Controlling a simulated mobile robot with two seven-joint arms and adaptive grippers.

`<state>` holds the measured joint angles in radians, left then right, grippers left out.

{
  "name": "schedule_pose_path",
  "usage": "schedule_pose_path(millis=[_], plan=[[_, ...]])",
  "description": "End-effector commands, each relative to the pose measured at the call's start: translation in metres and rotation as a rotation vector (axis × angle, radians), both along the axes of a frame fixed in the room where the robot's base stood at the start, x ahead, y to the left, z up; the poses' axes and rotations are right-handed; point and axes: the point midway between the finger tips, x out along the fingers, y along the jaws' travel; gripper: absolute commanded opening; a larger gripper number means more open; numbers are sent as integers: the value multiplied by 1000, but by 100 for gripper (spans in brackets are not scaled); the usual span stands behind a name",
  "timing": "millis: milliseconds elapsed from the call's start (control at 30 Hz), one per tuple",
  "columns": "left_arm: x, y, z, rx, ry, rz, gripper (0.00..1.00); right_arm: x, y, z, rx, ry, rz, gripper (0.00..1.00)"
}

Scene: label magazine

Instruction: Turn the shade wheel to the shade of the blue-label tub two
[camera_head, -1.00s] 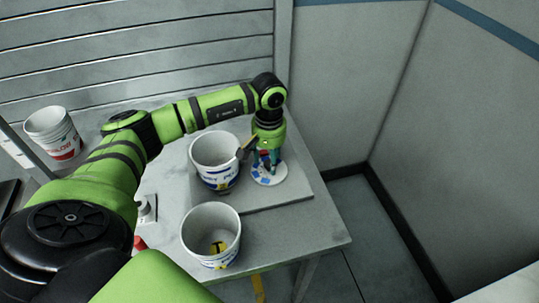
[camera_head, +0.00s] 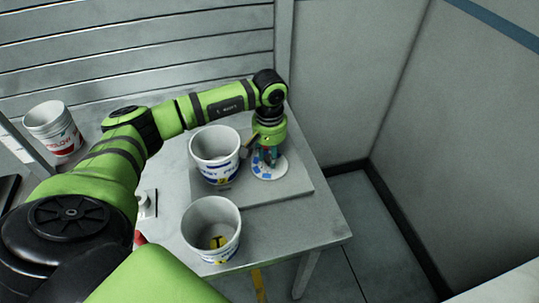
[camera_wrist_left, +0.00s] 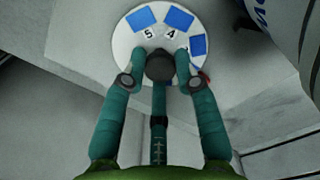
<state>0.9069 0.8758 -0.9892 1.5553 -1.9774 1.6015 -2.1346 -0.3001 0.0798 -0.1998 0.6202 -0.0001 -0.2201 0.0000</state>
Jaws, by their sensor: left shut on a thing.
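The shade wheel (camera_head: 281,171) is a white disc with blue patches. It lies on the grey board beside a white tub. In the left wrist view the wheel (camera_wrist_left: 123,45) shows blue squares and the numbers 5 and 4 near its dark centre knob (camera_wrist_left: 160,65). My left gripper (camera_head: 267,157) points down over the wheel, its teal fingers shut around the knob. A white tub with a blue label (camera_head: 214,158) stands just left of the wheel. Another blue-labelled white tub (camera_head: 211,232) stands nearer the front. Their label numbers are too small to read. My right gripper is not in view.
A white tub with red lettering (camera_head: 53,130) stands at the far left. The grey board (camera_head: 297,187) lies on the grey table (camera_head: 295,228), whose right front is clear. A small white object (camera_head: 147,204) is partly hidden by my arm. Walls close off the back and right.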

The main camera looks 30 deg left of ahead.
Motion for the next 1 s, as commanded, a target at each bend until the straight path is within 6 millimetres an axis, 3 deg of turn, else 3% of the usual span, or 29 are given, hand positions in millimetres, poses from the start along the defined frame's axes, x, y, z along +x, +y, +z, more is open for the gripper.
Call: schedule_pose_path(millis=[500,1000], plan=[[0,1,-4,1,0,420,0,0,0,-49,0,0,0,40],[0,0,-2,0,0,750,0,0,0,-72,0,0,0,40]])
